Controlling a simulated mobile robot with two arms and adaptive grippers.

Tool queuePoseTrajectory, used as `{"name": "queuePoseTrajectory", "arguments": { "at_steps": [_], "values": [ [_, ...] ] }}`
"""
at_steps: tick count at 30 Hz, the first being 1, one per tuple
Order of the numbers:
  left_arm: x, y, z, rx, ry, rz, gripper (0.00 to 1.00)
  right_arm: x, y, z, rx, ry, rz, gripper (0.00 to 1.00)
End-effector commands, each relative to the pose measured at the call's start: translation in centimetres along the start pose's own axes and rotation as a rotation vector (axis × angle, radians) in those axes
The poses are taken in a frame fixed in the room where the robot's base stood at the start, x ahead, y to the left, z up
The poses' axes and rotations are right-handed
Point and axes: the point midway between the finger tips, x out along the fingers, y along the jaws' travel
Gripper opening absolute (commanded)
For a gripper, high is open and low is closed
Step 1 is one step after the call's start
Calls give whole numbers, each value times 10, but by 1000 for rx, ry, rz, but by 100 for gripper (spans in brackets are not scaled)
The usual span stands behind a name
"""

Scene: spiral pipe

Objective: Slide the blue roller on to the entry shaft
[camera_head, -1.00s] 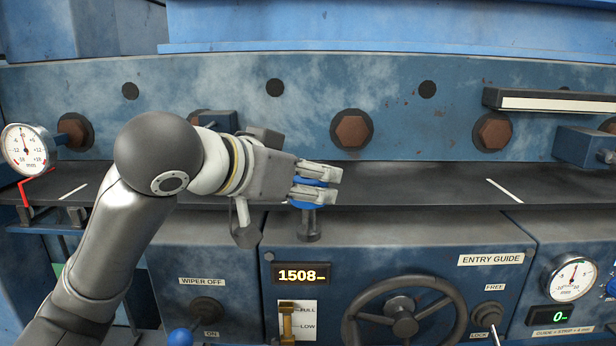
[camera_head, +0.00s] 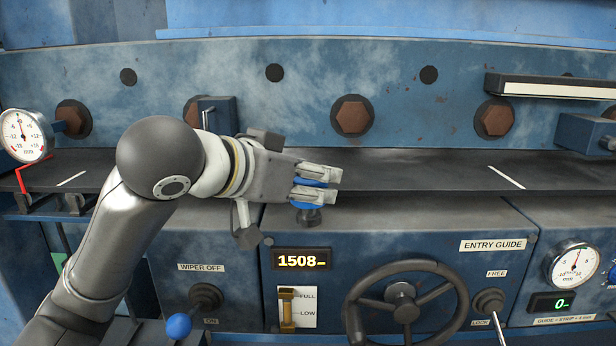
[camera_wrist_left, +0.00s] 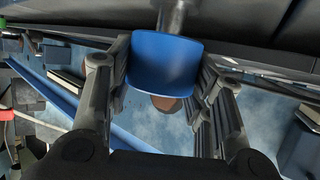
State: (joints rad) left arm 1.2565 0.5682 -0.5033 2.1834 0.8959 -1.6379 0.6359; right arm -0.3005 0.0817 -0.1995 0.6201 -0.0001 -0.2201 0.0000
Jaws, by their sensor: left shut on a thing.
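My left gripper (camera_head: 316,186) is shut on the blue roller (camera_head: 308,204), with its two fingers across the roller's sides. In the left wrist view the blue roller (camera_wrist_left: 165,64) sits between the fingers, and a grey metal shaft (camera_wrist_left: 176,16) shows at its far end. In the head view the dark entry shaft (camera_head: 309,217) stands on the panel top right below the roller. The roller appears to be over or on the shaft's upper end; how far down it sits I cannot tell. My right gripper is not in view.
The dark strip table (camera_head: 420,170) runs behind the gripper. Below are the 1508 display (camera_head: 301,260), a handwheel (camera_head: 405,305) and the ENTRY GUIDE lock lever (camera_head: 490,303). A dial gauge (camera_head: 25,135) is at the left. The panel top right of the gripper is clear.

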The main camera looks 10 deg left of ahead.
Motion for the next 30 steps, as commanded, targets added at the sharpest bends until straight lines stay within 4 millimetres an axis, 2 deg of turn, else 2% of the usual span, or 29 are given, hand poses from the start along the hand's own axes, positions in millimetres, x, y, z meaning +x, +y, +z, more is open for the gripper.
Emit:
{"name": "queuePoseTrajectory", "arguments": {
  "at_steps": [26, 27, 30],
  "values": [
    [9, 0, 20, 0, 2, 0, 17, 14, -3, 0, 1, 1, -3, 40],
    [9, 0, 20, 0, 2, 0, 49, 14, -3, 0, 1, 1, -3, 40],
    [8, 0, 20, 0, 2, 0, 62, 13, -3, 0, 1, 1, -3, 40]
  ]
}}
